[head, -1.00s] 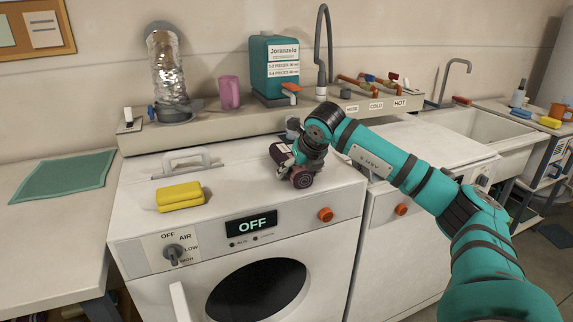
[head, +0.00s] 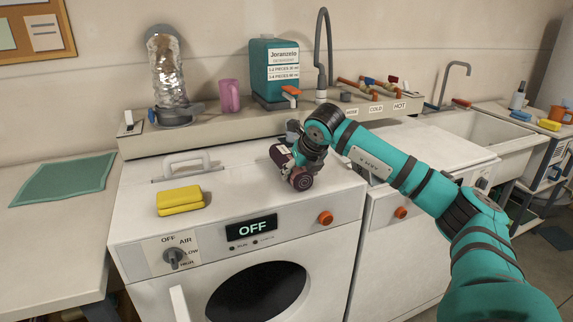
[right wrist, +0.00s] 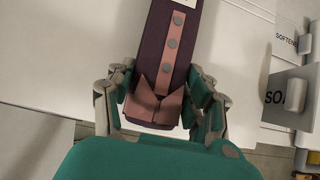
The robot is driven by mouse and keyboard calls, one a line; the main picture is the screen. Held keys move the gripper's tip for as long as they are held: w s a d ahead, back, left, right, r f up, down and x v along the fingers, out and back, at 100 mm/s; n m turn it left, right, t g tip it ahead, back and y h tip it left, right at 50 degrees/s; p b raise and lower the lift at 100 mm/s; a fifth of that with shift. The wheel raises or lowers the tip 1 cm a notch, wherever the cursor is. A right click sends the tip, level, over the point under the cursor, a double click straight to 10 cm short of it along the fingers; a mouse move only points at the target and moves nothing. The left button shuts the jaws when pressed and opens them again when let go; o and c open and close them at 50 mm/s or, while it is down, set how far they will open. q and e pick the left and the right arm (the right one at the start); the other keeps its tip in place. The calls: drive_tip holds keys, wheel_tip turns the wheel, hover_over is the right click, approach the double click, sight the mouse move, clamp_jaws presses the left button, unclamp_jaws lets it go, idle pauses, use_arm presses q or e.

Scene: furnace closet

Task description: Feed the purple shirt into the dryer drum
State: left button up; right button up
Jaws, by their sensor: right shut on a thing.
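My right gripper (head: 304,152) is over the top of the dryer (head: 235,185), towards its right side. It is shut on the purple shirt (head: 283,156), a compact dark purple bundle. In the right wrist view the shirt (right wrist: 172,55) has a pink button strip and collar, with the fingers of my gripper (right wrist: 160,98) on both sides of the collar end. My left gripper is out of view.
A yellow sponge (head: 180,200) and a grey handle (head: 187,162) are on the dryer top. A pink cup (head: 230,96), a teal detergent jug (head: 274,68) and tap handles line the back ledge. A second machine (head: 420,150) and a sink (head: 490,135) are at right.

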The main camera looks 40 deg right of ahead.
drive_tip(key=shift+r+p, duration=1.8)
drive_tip(key=shift+r, duration=0.95)
